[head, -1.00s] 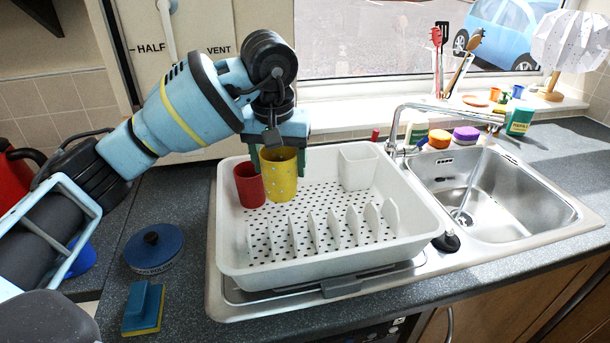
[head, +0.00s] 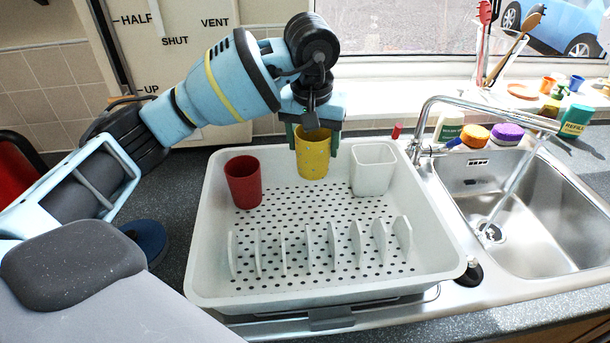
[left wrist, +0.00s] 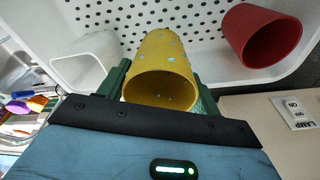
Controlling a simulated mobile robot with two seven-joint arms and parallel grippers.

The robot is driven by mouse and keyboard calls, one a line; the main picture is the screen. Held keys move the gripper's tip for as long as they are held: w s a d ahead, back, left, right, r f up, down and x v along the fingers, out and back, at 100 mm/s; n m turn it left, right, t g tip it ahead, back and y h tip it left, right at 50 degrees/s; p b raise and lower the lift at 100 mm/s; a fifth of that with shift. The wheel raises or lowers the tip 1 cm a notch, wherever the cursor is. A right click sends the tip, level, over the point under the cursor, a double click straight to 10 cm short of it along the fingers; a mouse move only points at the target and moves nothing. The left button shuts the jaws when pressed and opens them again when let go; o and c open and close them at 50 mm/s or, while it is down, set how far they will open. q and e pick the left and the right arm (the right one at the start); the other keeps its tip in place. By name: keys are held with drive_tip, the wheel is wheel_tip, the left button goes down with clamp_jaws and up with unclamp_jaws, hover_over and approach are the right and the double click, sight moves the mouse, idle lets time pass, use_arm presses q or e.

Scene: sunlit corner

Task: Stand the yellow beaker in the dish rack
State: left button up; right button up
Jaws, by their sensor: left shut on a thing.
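The yellow beaker (head: 312,163) is upright over the back part of the white dish rack (head: 205,235), between a red cup and a white square cup. My left gripper (head: 312,148) is shut on it from above, a green finger on each side. I cannot tell whether its base touches the rack floor. In the left wrist view the beaker (left wrist: 160,68) shows its open mouth between the fingers (left wrist: 162,88), with the perforated floor behind. My right gripper is not in view.
The red cup (head: 243,182) stands in the rack left of the beaker, and the white square cup (head: 373,170) stands close on its right. A row of white plate dividers (head: 333,245) runs along the front. The sink and tap (head: 430,115) are right.

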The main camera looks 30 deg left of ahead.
sight(313, 169)
use_arm(q)
drive_tip(key=shift+w+f, duration=0.1)
drive_tip(key=shift+f, duration=3.25)
drive_tip(key=shift+f, duration=0.25)
drive_tip(key=o, duration=1.1)
drive_tip(key=shift+c, duration=0.2)
wheel_tip(313, 169, up, 12)
drive_tip(key=s, duration=0.1)
drive_tip(key=shift+s+d+r, duration=0.2)
drive_tip(key=shift+s+d, duration=0.05)
drive_tip(key=shift+s, duration=0.15)
